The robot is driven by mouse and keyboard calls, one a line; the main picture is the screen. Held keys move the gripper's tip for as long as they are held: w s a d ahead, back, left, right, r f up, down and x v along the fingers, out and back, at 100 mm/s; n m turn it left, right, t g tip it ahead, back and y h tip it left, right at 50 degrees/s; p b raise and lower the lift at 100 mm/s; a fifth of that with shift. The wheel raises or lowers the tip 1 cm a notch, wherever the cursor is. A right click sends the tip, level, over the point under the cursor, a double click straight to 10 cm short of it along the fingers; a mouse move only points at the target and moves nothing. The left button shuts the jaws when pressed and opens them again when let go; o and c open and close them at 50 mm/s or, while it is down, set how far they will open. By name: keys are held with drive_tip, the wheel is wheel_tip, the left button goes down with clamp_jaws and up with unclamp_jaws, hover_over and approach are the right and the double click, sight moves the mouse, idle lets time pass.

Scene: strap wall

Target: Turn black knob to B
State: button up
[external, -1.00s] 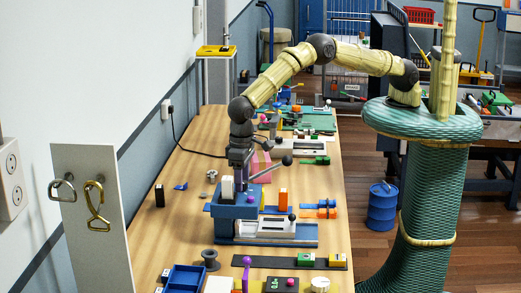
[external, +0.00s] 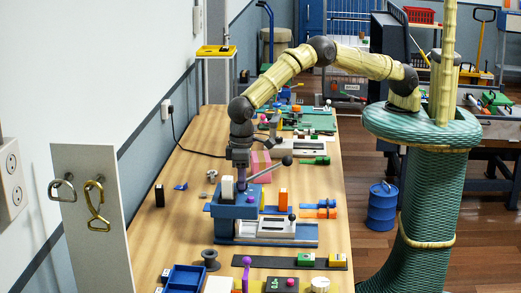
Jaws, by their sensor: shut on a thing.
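My gripper (external: 241,184) points down at the top of a blue box (external: 237,207) on the wooden bench. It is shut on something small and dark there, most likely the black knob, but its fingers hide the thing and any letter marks. A white block (external: 228,188) stands just left of the fingers. A grey lever with a black ball end (external: 287,160) slants up to the right beside the gripper. A second, smaller black ball (external: 292,217) sits on the white slider unit in front.
An orange block (external: 283,200) and a blue and orange piece (external: 320,210) lie right of the box. A spool (external: 210,259), a blue tray (external: 185,279) and a dark strip with coloured blocks (external: 290,262) are nearer.

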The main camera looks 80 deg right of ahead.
drive_tip(key=n+b, duration=0.2)
drive_tip(key=n, duration=0.7)
drive_tip(key=shift+w+r+b, duration=0.1)
drive_tip(key=shift+b, duration=0.3)
drive_tip(key=o, duration=1)
drive_tip(key=shift+c, duration=0.2)
wheel_tip(320, 180, up, 17)
drive_tip(key=b, duration=0.2)
drive_tip(key=shift+r, duration=0.2)
